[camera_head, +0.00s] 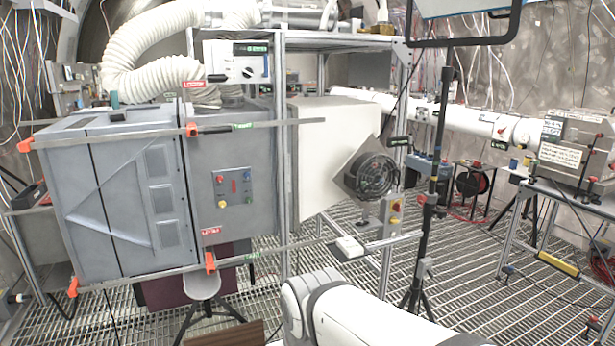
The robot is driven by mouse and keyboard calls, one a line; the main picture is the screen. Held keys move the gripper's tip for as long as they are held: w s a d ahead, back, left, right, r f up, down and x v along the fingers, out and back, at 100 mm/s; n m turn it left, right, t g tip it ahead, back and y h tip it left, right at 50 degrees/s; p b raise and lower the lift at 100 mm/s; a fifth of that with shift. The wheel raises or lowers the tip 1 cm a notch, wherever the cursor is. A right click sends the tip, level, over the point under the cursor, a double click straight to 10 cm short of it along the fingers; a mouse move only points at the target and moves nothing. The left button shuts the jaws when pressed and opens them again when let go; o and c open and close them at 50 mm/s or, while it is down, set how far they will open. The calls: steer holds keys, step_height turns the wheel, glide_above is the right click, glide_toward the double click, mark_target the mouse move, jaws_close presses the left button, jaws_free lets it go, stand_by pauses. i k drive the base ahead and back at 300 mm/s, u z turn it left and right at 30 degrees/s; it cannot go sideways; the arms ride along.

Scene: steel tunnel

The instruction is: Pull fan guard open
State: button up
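A round dark fan guard (371,177) sits in front of a grey square plate (347,168), at the centre right, on the end of a large white box-shaped duct (340,130). The guard looks flush with the fan, but I cannot tell for sure whether it stands slightly open. A white rounded link of my arm rises from the bottom edge, below and in front of the fan. My gripper cannot be made out in this view.
A grey cabinet (120,190) with long orange-tipped bars fills the left. A yellow-faced switch box (392,208) is just below the fan. A black pole on a tripod (432,190) stands close right of it.

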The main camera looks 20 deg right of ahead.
mark_target(380, 180)
steer(key=z, duration=0.35)
steer(key=i, duration=0.4)
steer(key=z, duration=0.75)
steer(key=i, duration=1.65)
steer(key=u, duration=0.5)
